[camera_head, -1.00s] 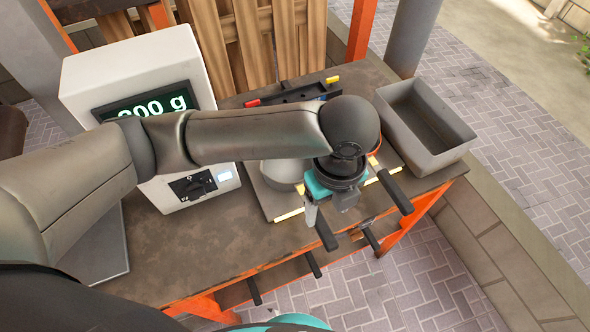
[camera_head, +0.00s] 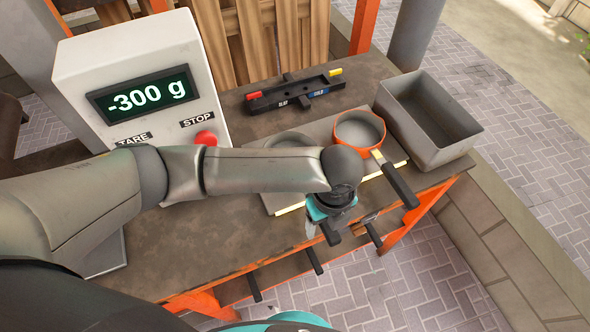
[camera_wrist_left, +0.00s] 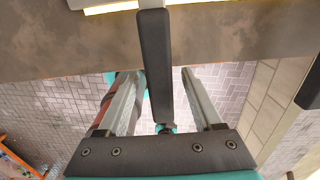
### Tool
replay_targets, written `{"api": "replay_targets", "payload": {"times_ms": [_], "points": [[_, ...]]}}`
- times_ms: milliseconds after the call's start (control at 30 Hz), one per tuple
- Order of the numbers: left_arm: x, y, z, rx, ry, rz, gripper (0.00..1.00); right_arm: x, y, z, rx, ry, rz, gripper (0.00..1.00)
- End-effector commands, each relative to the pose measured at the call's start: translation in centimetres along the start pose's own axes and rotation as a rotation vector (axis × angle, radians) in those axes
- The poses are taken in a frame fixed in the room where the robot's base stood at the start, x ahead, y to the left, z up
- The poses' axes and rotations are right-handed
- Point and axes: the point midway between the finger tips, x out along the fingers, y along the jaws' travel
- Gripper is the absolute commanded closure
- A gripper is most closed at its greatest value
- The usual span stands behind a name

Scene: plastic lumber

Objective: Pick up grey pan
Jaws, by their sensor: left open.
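The grey pan (camera_head: 288,139) sits on a grey board on the bench, mostly hidden behind my left arm in the head view. My left gripper (camera_head: 322,226) is at the front edge of the bench. In the left wrist view, a black handle (camera_wrist_left: 155,45), apparently the grey pan's, runs down from the top between the open fingers of my left gripper (camera_wrist_left: 160,80). The fingers stand apart on either side of it. The handle's end (camera_head: 329,235) also shows beside the gripper in the head view. My right gripper is not in view.
An orange pan (camera_head: 360,130) with a black handle (camera_head: 398,185) is just right of my left gripper. A grey bin (camera_head: 455,145) stands at the right. A scale (camera_head: 140,75) reading -300 g is at the left. A black holder (camera_head: 295,95) lies behind.

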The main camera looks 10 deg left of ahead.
Motion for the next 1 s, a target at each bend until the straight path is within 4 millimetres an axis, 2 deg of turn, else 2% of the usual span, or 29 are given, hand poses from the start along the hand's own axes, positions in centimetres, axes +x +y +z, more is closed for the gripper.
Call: {"api": "replay_targets", "payload": {"times_ms": [167, 733, 1000], "points": [[-0.05, -0.02, -0.02, 0.000, 0.000, -0.001, 0.35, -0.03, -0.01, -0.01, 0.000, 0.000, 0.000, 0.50], [-0.09, -0.02, 0.00, -0.001, 0.000, -0.001, 0.99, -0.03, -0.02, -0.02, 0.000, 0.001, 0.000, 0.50], [-0.09, -0.02, 0.01, -0.001, 0.000, -0.001, 1.00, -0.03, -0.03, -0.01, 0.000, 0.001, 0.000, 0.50]]}}
